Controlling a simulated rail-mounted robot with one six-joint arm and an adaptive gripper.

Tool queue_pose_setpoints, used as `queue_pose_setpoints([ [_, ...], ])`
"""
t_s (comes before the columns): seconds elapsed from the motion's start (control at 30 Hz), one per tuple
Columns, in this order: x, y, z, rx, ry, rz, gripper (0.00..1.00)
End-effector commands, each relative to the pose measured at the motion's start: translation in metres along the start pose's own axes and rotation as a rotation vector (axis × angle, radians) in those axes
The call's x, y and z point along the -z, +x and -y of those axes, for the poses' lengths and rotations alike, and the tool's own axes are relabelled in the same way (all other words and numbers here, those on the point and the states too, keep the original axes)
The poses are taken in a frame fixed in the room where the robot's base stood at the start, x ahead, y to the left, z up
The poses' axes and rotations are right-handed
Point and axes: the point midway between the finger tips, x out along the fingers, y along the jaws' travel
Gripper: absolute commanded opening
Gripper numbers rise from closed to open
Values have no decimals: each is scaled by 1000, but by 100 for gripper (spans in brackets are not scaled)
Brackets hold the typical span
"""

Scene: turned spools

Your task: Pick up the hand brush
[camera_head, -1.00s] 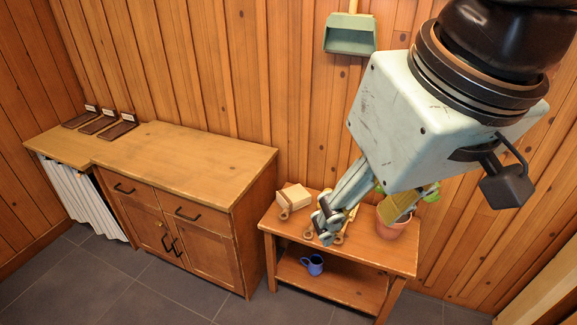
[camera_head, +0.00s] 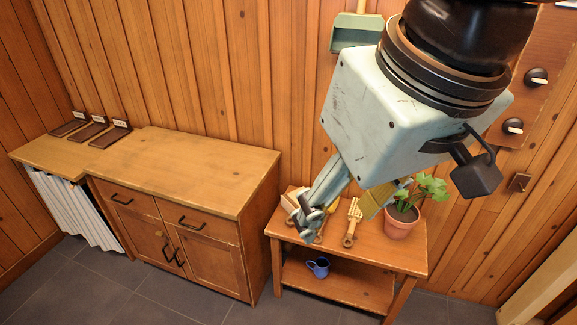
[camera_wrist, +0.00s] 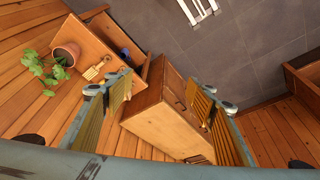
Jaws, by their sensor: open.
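A small wooden tool (camera_head: 353,220) with a ringed handle and a pale slotted or bristled head lies on the low table (camera_head: 398,258). It may be the hand brush, and it also shows in the wrist view (camera_wrist: 96,69). A second pale, blocky object (camera_head: 290,199) lies on the table's left part, partly hidden behind my fingers, so I cannot tell which is the brush. My gripper (camera_head: 308,224) is open and appears empty, in front of the table in the head view. In the wrist view its fingers stand wide apart (camera_wrist: 160,100), with the tool just left of the left finger.
A potted plant (camera_head: 401,222) stands at the table's right end. A blue mug (camera_head: 318,267) sits on the lower shelf. A wooden cabinet (camera_head: 215,172) stands left of the table. A green dustpan (camera_head: 352,33) hangs on the wall behind my arm.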

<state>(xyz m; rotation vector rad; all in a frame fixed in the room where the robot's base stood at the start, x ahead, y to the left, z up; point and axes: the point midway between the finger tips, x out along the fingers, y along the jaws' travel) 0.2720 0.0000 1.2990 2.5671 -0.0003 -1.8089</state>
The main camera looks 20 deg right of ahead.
Motion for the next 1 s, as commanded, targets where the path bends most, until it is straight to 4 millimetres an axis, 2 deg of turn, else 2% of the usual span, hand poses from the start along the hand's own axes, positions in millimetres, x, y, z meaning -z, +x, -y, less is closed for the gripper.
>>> queue_pose_setpoints([
  [0.27, 1, 1, 0, 0, 1, 1, 51],
  [0.47, 12, 6, 0, 5, 10, 0, 51],
  [0.67, 35, 18, 0, 13, 32, -1, 51],
  [1.0, 89, 50, -7, 30, 88, -9, 51],
])
